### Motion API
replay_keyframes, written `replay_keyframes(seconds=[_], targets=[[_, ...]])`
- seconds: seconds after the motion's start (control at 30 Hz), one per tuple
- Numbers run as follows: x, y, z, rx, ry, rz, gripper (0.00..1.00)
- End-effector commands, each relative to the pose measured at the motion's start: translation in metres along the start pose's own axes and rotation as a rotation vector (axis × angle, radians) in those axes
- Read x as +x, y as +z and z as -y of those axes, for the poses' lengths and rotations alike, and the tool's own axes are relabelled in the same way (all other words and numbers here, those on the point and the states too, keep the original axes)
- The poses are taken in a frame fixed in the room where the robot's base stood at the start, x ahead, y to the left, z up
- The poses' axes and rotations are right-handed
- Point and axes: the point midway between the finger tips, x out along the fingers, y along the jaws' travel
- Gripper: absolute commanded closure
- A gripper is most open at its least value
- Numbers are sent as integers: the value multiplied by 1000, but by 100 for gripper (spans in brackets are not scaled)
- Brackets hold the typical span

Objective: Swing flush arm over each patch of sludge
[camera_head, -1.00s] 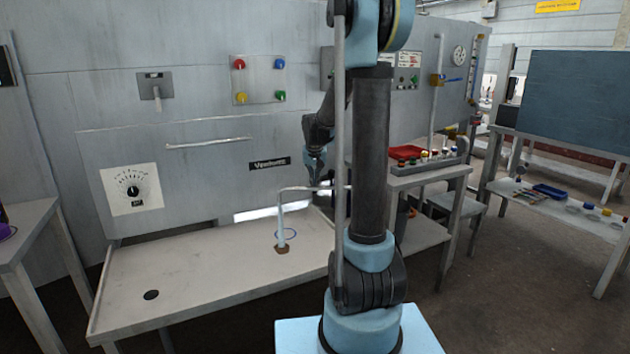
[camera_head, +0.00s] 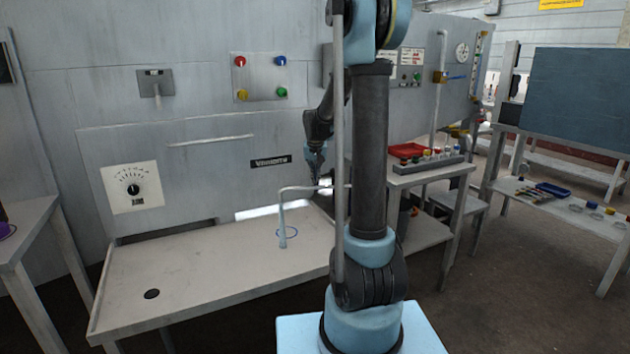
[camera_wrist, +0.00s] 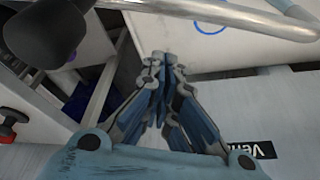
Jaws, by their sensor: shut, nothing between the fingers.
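The flush arm (camera_head: 308,188) is a pale bent pipe over the grey-white table. Its downward nozzle (camera_head: 282,232) ends just above or at the table top. A blue ring (camera_head: 289,234) shows on the table around the nozzle. The pipe crosses the top of the wrist view (camera_wrist: 230,14), with the blue ring beyond it (camera_wrist: 208,22). No brown sludge patch shows on the visible table top now. My gripper (camera_head: 317,180) is shut and empty, close to the pipe's rear side. Its fingers meet in the wrist view (camera_wrist: 161,60). The pipe's right end is hidden behind my arm.
The table (camera_head: 200,285) has a dark round hole (camera_head: 152,294) at its left. A grey wall panel with a dial (camera_head: 134,189) stands behind. A side bench at right holds a red tray (camera_head: 408,151). A dark-knobbed bar (camera_wrist: 45,30) shows in the wrist view.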

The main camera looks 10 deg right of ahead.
Motion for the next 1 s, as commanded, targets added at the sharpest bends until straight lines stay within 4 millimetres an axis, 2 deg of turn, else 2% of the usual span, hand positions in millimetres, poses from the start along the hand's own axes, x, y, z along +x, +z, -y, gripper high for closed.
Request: replay_keyframes(seconds=[0.6, 0.8, 1.0], targets=[[-80, 0, -2, 0, 0, 0, 100], [-89, 0, -2, 0, 0, 0, 100], [-90, 0, -2, 0, 0, 0, 100]])
